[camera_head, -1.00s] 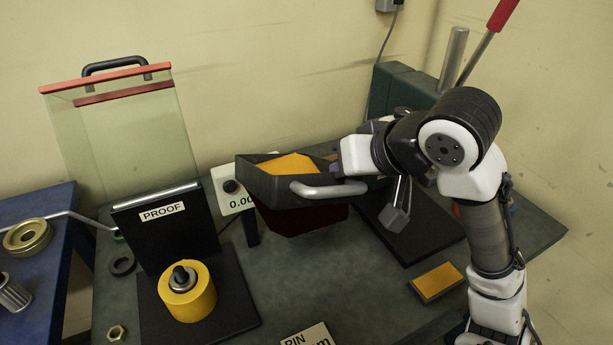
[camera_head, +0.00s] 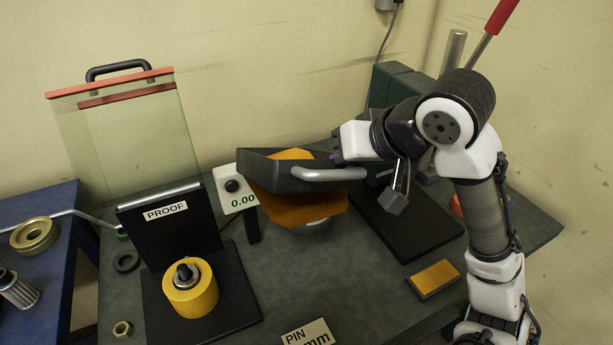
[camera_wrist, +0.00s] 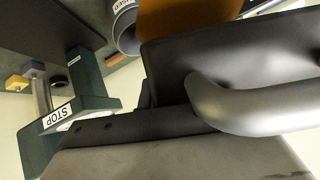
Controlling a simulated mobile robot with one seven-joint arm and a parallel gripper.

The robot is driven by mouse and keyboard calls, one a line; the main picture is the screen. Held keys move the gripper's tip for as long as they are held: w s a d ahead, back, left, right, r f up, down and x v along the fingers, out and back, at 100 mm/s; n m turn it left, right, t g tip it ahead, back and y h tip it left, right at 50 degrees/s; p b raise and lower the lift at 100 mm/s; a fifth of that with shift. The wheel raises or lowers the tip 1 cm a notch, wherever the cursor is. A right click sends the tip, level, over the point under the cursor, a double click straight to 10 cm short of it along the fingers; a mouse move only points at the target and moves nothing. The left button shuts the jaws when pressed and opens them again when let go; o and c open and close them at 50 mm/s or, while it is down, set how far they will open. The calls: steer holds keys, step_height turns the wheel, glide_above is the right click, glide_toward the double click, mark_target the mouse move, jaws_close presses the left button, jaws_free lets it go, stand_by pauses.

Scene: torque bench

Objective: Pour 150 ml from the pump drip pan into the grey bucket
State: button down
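The drip pan (camera_head: 268,174) is dark, with a light grey bar handle (camera_head: 330,175), and hangs tilted above the bench. Orange (camera_head: 293,154) shows inside it. A broad orange patch (camera_head: 298,208) also shows below its near wall; I cannot tell whether this is flowing liquid. My gripper (camera_head: 343,150) is at the pan's right end and appears shut on it; the fingertips are hidden. Beneath the orange, part of a grey round vessel (camera_head: 313,229), likely the grey bucket, shows. A grey round rim (camera_wrist: 125,22) with lettering also shows in the wrist view.
A readout (camera_head: 235,195) showing 0.00 stands left of the pan. A black PROOF stand (camera_head: 168,235) with a yellow cylinder (camera_head: 190,288) is further left. A yellow-topped block (camera_head: 435,278) lies at right. A green STOP-labelled machine (camera_wrist: 85,95) is in the wrist view.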

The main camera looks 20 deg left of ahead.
steer(key=shift+w+a+r+g+p, duration=0.1)
steer(key=shift+w+r+g+p, duration=0.1)
steer(key=shift+w+r+p, duration=0.35)
steer(key=shift+w+a+r+g+p, duration=0.1)
steer(key=shift+w+r+g+p, duration=0.15)
steer(key=shift+r+p, duration=0.5)
steer(key=shift+w+a+r+m+g+h+p, duration=0.25)
steer(key=shift+w+r+g+p, duration=0.3)
steer(key=shift+p, duration=0.95)
steer(key=shift+w+a+r+m+g+h+p, duration=0.1)
steer(key=shift+w+r+m+g+h+p, duration=0.4)
steer(key=shift+p, duration=0.95)
steer(key=shift+w+a+r+g, duration=0.1)
steer(key=shift+w+g, duration=0.3)
steer(key=shift+w, duration=0.1)
stand_by(0.3)
steer(key=shift+w+a+f+g, duration=0.1)
steer(key=shift+w+g, duration=0.25)
steer(key=shift+w, duration=0.05)
steer(key=shift+w+a+f+g, duration=0.1)
steer(key=shift+w+g, duration=0.25)
steer(key=shift+w, duration=0.05)
stand_by(0.9)
steer(key=shift+w+a+r+g+h, duration=0.25)
steer(key=shift+w+g+h, duration=0.1)
steer(key=shift+w+g, duration=0.25)
stand_by(0.7)
